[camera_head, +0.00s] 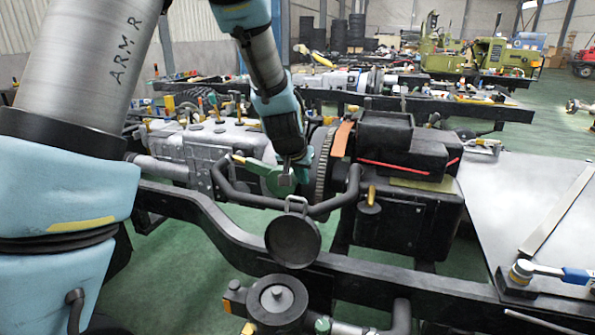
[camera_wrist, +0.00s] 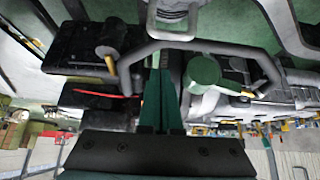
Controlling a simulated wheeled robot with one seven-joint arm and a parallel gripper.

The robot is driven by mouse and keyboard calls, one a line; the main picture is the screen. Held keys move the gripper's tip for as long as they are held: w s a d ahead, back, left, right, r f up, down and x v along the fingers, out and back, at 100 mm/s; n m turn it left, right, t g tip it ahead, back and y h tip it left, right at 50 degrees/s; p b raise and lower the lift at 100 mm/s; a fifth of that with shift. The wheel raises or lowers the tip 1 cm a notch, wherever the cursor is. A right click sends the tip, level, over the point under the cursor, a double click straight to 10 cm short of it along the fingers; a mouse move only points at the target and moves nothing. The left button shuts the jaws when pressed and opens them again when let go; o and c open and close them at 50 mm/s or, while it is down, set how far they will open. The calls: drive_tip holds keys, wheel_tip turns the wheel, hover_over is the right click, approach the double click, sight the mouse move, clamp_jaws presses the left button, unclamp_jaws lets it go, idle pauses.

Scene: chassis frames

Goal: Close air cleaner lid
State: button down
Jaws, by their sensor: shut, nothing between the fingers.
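The air cleaner lid (camera_head: 293,241) is a round, dark, shallow disc with a loop handle at its top, in the middle of the head view. It stands open, nearly upright, behind the round air cleaner body (camera_head: 263,306). In the wrist view, only part of what looks like the lid's handle (camera_wrist: 174,12) shows at the top edge. My gripper (camera_head: 287,181) is above and behind the lid, near its handle and apart from it. Its green fingers (camera_wrist: 160,62) are together and empty in the wrist view.
A bent dark pipe (camera_head: 236,190) runs behind the lid, close to my gripper. A green cylinder (camera_wrist: 203,72) sits beside the fingers. A black chassis rail (camera_head: 215,222) runs across the front. A black box-like unit (camera_head: 398,150) stands right. A grey panel (camera_head: 515,200) lies farther right.

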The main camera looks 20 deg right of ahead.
drive_tip(key=x, duration=0.5)
drive_tip(key=s+a, duration=0.1)
drive_tip(key=s+p, duration=0.1)
drive_tip(key=s+a+p, duration=0.1)
drive_tip(key=shift+s+a+r, duration=0.1)
drive_tip(key=shift+a+r, duration=0.2)
drive_tip(key=shift+a, duration=0.1)
drive_tip(key=shift+s+a+f+b, duration=0.1)
drive_tip(key=shift+b, duration=0.3)
